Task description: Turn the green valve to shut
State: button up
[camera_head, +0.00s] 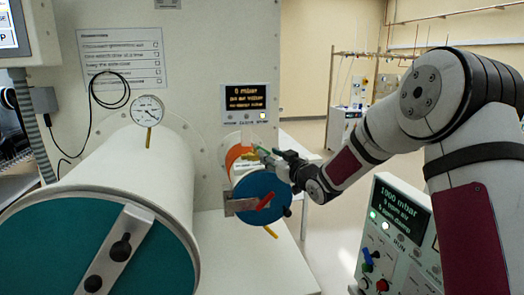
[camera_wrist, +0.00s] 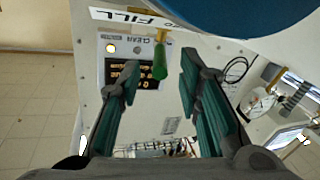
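The green valve shows in the wrist view as a green handle (camera_wrist: 160,62) on a brass stem, beside a white label reading FILL (camera_wrist: 130,17). In the head view only a small green part (camera_head: 264,153) shows above the small chamber, partly covered by my gripper. My gripper (camera_wrist: 158,68) is open, with one teal-padded finger on each side of the green handle in the wrist view. Clear gaps show on both sides; I cannot tell how far the handle is in depth. In the head view my gripper (camera_head: 273,157) is just above the blue door.
The small chamber's blue door (camera_head: 249,194) has a red handle (camera_head: 265,202) close below my gripper. A large chamber with a teal door (camera_head: 60,250) stands left. A display panel (camera_head: 245,98) is on the wall behind. A control console (camera_head: 400,235) stands right.

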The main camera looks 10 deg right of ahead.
aim_at(259, 148)
jog(key=x, duration=0.6)
grip_shut()
